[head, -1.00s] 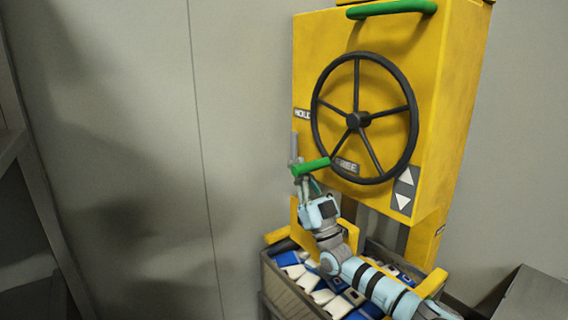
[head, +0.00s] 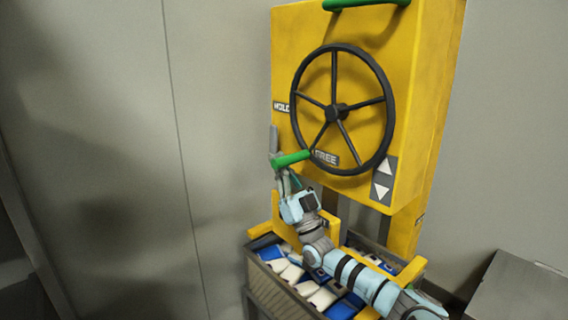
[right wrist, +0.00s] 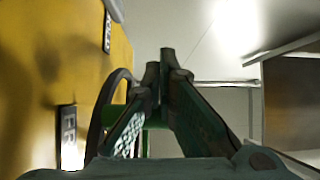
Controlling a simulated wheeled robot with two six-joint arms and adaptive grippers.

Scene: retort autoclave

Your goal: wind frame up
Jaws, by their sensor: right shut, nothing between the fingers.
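The black five-spoke handwheel (head: 379,137) is on the front of the yellow housing (head: 425,70). A lever with a green grip (head: 292,159) sits at the housing's lower left, its grip beside the FREE label (head: 325,158). A yellow frame (head: 333,234) is below, by the crate. My right gripper (head: 281,177) is just under the green grip, shut and empty. In the right wrist view its fingers (right wrist: 164,68) meet, with green showing behind them; whether they touch the grip I cannot tell. My left gripper is not in view.
A HOLD label (head: 281,107) is on the housing's left edge. A green bar (head: 365,3) is at the top. A crate (head: 281,293) of blue and white packs stands below. A grey box (head: 520,293) is at the lower right.

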